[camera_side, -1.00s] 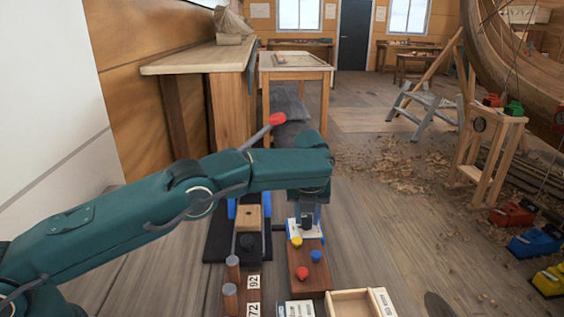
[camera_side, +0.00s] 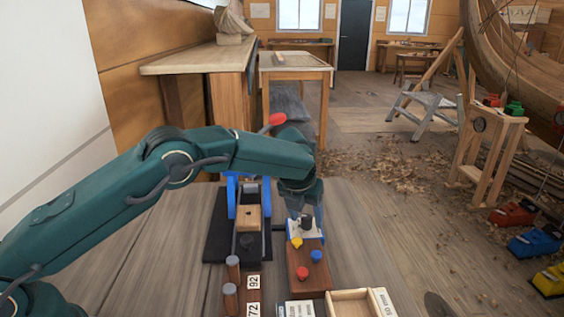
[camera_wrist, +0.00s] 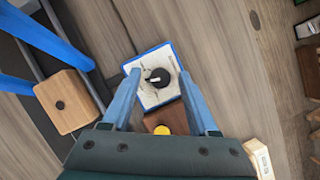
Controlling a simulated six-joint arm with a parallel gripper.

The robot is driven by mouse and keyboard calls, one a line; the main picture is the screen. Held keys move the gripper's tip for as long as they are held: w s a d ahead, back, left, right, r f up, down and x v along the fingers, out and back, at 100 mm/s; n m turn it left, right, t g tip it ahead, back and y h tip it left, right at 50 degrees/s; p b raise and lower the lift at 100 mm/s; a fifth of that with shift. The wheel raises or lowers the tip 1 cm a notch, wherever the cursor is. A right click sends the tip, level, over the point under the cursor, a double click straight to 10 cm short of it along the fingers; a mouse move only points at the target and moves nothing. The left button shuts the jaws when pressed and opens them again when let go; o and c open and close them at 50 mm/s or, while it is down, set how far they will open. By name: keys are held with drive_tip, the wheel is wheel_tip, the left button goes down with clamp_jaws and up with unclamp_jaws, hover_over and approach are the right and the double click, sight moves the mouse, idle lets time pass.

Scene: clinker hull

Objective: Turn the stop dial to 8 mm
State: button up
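The stop dial is a black round knob with a light pointer mark (camera_wrist: 158,77) on a white, blue-edged scale plate (camera_wrist: 148,97) in the wrist view. The scale numbers are too small to read. In the side view the dial (camera_side: 306,223) sits at the far end of a brown wooden board (camera_side: 308,262). My gripper (camera_wrist: 160,73) is open, with one blue finger to each side of the dial in the wrist view. In the side view my gripper (camera_side: 306,211) is at the dial, tilted; I cannot tell whether a finger touches it.
The board also carries yellow (camera_side: 296,243), blue (camera_side: 316,256) and red (camera_side: 302,272) knobs. Left of it is a blue-framed fixture with a wooden block (camera_side: 249,217) on a black base. A shallow wooden tray (camera_side: 354,303) stands front right. The bench right of the board is clear.

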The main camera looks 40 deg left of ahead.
sight(306, 218)
drive_tip(key=shift+r, duration=0.1)
drive_tip(key=shift+v, duration=2.45)
drive_tip(key=shift+s, duration=0.1)
drive_tip(key=shift+a+r+n, duration=0.15)
drive_tip(key=shift+r+n, duration=0.05)
drive_tip(key=shift+n, duration=0.2)
drive_tip(key=shift+r+n+g+y, duration=0.2)
drive_tip(key=shift+n+g+y, duration=0.15)
drive_tip(key=shift+n, duration=0.75)
drive_tip(key=shift+w+d+n+y, duration=0.2)
drive_tip(key=shift+n+y, duration=0.05)
drive_tip(key=shift+n, duration=0.05)
drive_tip(key=shift+d+f, duration=0.2)
drive_tip(key=shift+f, duration=0.05)
drive_tip(key=shift+x, duration=2.7)
